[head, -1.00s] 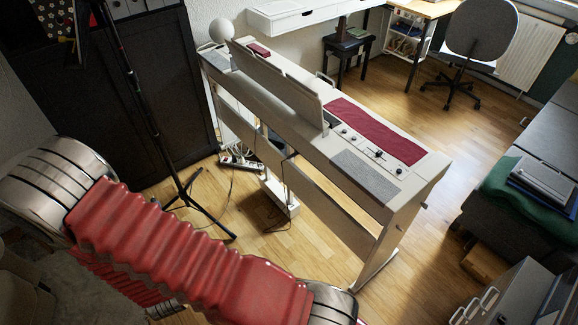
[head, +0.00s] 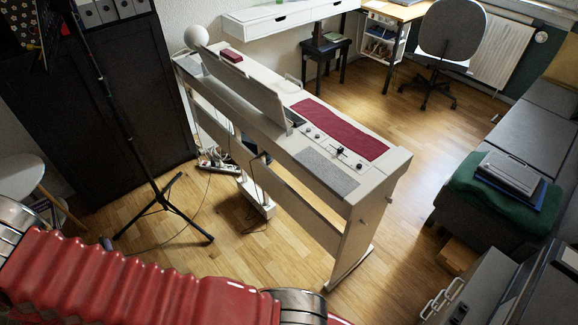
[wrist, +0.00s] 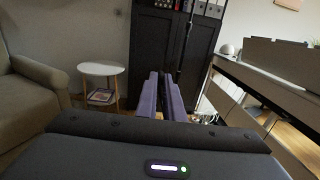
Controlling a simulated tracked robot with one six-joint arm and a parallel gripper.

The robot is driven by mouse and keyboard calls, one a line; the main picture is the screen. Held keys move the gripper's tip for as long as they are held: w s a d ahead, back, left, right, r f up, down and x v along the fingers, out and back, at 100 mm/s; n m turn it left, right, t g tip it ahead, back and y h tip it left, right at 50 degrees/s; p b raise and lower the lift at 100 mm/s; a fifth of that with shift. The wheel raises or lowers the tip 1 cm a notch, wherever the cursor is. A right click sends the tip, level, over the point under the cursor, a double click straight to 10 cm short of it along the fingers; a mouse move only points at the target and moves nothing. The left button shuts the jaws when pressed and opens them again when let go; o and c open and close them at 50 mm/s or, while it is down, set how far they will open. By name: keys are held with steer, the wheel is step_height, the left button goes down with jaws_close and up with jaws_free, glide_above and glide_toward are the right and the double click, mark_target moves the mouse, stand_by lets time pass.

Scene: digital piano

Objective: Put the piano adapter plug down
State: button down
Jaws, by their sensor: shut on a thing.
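My gripper (wrist: 161,92) shows in the wrist view as two purple fingers close together, pointing ahead toward the dark cabinet. It is shut on the piano adapter plug, which is barely visible in the dark narrow gap between the fingers. The head view shows only my red-sleeved arm along the bottom left, with the gripper out of frame. The white digital piano (head: 365,215) stands in the middle of the head view and at the right of the wrist view (wrist: 275,90). A power strip (head: 216,161) with plugs and cables lies on the floor behind it.
A black tripod stand (head: 165,208) stands left of the piano, before the dark cabinet (head: 85,125). A small white round table (wrist: 101,69) and a beige sofa (wrist: 30,105) are left in the wrist view. A grey couch (head: 535,130) is right. Wooden floor (head: 405,185) lies open between.

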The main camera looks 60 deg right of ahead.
steer(key=shift+d, duration=0.15)
steer(key=s+d+r+m+g+h, duration=0.1)
steer(key=s+d+m+g+h, duration=0.2)
steer(key=d, duration=0.8)
steer(key=s+d+r+m+g+h, duration=0.1)
steer(key=s+d+m+g+h, duration=0.25)
steer(key=d, duration=0.85)
steer(key=s+d+m+g+h, duration=0.2)
steer(key=s+d+g+h, duration=0.15)
steer(key=d, duration=0.75)
steer(key=s+d+r+m+g+y, duration=0.1)
steer(key=s+d+m+g, duration=0.3)
steer(key=s+d, duration=0.7)
steer(key=s+d+r+m+g, duration=0.1)
steer(key=s+d+m+g, duration=0.3)
steer(key=s, duration=1.2)
steer(key=d+g, duration=0.4)
steer(key=d, duration=0.2)
steer(key=shift+s+d+r+g+y, duration=0.3)
steer(key=shift+s+d+g+y, duration=0.05)
steer(key=shift+g+y, duration=0.05)
steer(key=shift+m, duration=0.25)
steer(key=shift+f, duration=2.9)
